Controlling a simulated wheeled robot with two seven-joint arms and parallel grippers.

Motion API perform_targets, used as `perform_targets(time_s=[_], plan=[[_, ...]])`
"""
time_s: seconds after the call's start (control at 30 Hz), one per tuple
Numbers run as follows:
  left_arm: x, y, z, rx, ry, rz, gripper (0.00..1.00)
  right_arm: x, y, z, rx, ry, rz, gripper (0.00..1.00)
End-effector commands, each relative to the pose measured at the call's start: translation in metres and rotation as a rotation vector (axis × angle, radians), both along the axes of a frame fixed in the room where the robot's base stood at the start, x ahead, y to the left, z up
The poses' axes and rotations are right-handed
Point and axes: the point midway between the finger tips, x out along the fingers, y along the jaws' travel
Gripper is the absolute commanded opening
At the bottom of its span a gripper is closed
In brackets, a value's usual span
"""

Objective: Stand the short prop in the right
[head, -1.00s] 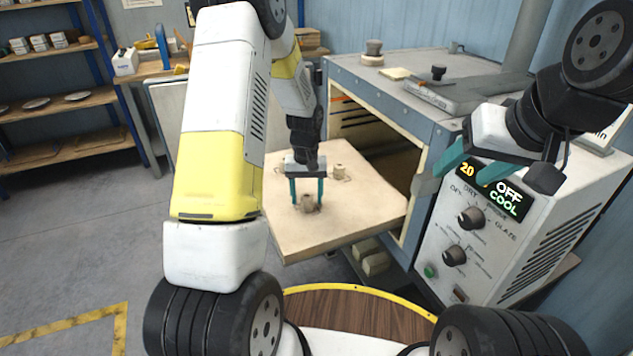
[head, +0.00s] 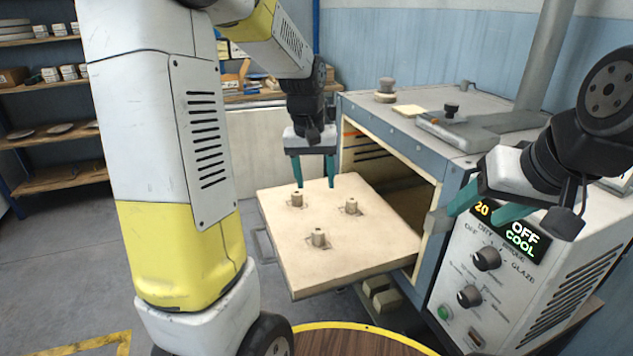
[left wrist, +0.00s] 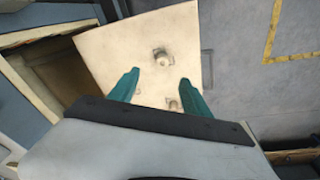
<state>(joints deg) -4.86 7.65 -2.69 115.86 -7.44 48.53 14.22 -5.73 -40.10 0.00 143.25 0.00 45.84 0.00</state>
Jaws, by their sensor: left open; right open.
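Three small beige props stand upright on the pale board that sticks out of the dryer: one at the front (head: 319,238), one at the back left (head: 297,198) and one at the right (head: 352,206). Each stands on a faint square mark. Which is shortest I cannot tell. My left gripper (head: 314,184) is open and empty, above the board's back edge, apart from the props. The left wrist view shows two props (left wrist: 161,57) (left wrist: 172,103) on the board; the third is hidden or out of view. My right gripper (head: 468,212) is open beside the dryer's control panel.
The board (head: 350,262) extends from the dryer's opening (head: 395,180). The control panel (head: 490,262) reads "OFF COOL" and "20". Small items stand on the dryer's top (head: 440,120). Shelves (head: 55,175) are at the far left. Open floor lies left of the board.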

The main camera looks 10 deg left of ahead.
Motion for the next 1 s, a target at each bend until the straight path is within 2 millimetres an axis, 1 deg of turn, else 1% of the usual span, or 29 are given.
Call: perform_targets(time_s=[0.03,0.1,0.17,0.2,0.3,0.4,0.5,0.6,0.7,1.0], plan=[[-0.018,-0.001,0.021,-0.012,-0.046,-0.015,0.57,0.000,0.000,0.000,0.000,0.000,0.000,0.57],[-0.043,-0.003,0.043,-0.028,-0.099,-0.039,0.57,0.000,0.000,0.000,0.000,0.000,0.000,0.57],[-0.064,-0.005,0.058,-0.038,-0.145,-0.061,0.57,0.000,0.000,0.000,0.000,0.000,0.000,0.57],[-0.079,-0.006,0.067,-0.045,-0.176,-0.074,0.57,0.000,0.000,0.000,0.000,0.000,0.000,0.57],[-0.115,-0.009,0.083,-0.057,-0.254,-0.108,0.57,0.000,0.000,0.000,0.000,0.000,0.000,0.57],[-0.146,-0.012,0.092,-0.066,-0.321,-0.139,0.57,0.000,0.000,0.000,0.000,0.000,0.000,0.57],[-0.168,-0.015,0.095,-0.069,-0.372,-0.162,0.57,0.000,0.000,0.000,0.000,0.000,0.000,0.57],[-0.182,-0.016,0.095,-0.070,-0.404,-0.177,0.57,0.000,0.000,0.000,0.000,0.000,0.000,0.57],[-0.188,-0.017,0.094,-0.069,-0.418,-0.184,0.57,0.000,0.000,0.000,0.000,0.000,0.000,0.57],[-0.189,-0.017,0.094,-0.070,-0.421,-0.185,0.57,0.000,0.000,0.000,0.000,0.000,0.000,0.57]])
